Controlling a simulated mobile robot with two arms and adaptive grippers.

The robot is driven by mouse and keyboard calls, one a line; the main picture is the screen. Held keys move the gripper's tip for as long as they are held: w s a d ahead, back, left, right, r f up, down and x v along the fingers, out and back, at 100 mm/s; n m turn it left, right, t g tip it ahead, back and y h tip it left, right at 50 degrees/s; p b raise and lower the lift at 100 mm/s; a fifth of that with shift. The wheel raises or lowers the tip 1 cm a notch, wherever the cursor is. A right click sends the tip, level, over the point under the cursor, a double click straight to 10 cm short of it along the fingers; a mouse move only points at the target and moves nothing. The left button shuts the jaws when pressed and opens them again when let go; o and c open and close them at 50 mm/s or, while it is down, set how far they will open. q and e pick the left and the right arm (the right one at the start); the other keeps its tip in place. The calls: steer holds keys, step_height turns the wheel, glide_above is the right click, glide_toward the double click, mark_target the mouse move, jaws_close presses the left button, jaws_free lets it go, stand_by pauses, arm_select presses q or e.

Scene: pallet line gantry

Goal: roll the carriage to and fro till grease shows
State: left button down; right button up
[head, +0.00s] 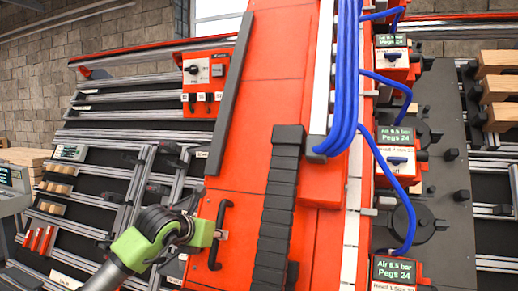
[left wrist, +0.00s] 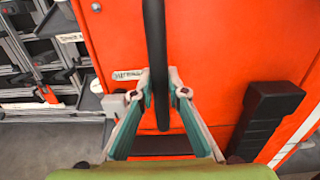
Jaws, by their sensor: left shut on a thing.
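The carriage (head: 250,120) is a tall orange body with a black vertical bar handle (head: 215,245) low on its left side. My left gripper (head: 220,234) is at the middle of this handle, its arm coming from the lower left. In the left wrist view, the fingers of my left gripper (left wrist: 162,88) are closed around the black handle (left wrist: 154,35), with the orange carriage panel (left wrist: 225,50) behind it. I can make out no grease in either view. My right gripper is not in view.
A black cable chain (head: 277,205) runs down the carriage front, and blue hoses (head: 347,80) hang beside it. Right of it stand red valve units with green displays (head: 394,135). A small control box (head: 206,80) sits at the upper left. Metal rails and racks (head: 110,135) fill the left.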

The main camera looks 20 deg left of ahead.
mark_target(235, 239)
arm_select(q)
steer(key=shift+s+d+f+b, duration=0.1)
steer(key=shift+d+f+b, duration=0.1)
steer(key=shift+d, duration=0.7)
steer(key=shift+s+d+f+b, duration=0.1)
steer(key=shift+d+f+b, duration=0.05)
steer(key=shift+d, duration=0.7)
steer(key=shift+s+d+r, duration=0.1)
steer(key=shift+d, duration=1.4)
steer(key=shift+d+r, duration=0.25)
steer(key=shift+d, duration=0.3)
steer(key=shift+a+r, duration=0.2)
steer(key=shift+a, duration=0.2)
steer(key=w+a+b, duration=0.1)
steer(key=a+b, duration=0.1)
steer(key=a, duration=0.9)
steer(key=shift+a+r, duration=0.2)
steer(key=shift+a, duration=0.3)
steer(key=shift+d+f, duration=0.1)
steer(key=shift+f, duration=0.1)
